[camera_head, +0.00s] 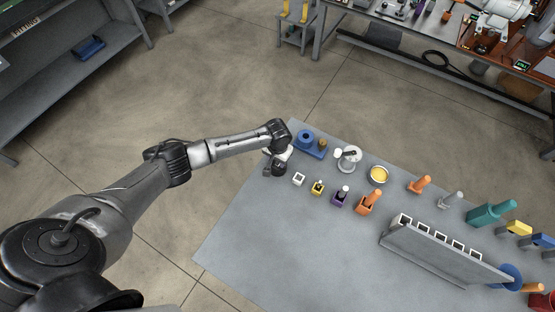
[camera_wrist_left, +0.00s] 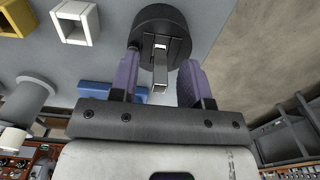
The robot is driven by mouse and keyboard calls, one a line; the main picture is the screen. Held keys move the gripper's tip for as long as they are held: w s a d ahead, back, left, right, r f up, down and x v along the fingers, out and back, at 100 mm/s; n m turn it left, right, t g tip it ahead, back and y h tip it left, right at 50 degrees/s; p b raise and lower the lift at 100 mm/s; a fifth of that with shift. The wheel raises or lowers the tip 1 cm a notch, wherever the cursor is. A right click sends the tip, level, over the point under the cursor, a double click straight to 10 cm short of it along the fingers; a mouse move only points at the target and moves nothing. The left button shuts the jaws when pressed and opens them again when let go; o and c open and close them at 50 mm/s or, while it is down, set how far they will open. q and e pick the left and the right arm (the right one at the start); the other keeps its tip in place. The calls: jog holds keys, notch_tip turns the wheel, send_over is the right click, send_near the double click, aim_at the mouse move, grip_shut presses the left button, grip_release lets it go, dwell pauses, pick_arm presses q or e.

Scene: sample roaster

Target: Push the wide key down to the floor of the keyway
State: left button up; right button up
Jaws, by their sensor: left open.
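A black round piece (camera_wrist_left: 172,20) with a slot across it shows at the top of the left wrist view. A silver bar, seemingly the wide key (camera_wrist_left: 160,66), stands at the slot and sticks out toward the camera; how deep it sits I cannot tell. My left gripper (camera_wrist_left: 158,84) is open, its two purple fingers on either side of the bar with a gap on each side. In the head view the black piece (camera_head: 278,169) is at the table's left corner, right below my left gripper (camera_head: 284,154). The key is hidden there. My right gripper is not in view.
A white square socket (camera_head: 299,179) and a yellow one (camera_head: 318,187) stand close by on the grey table (camera_head: 262,240). A grey slotted rack (camera_head: 430,256) is farther right. The table's front left is clear.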

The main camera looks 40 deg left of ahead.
pick_arm(q)
notch_tip(320, 180, up, 13)
jog(key=p, duration=0.1)
jog(key=shift+f, duration=0.2)
dwell(0.6)
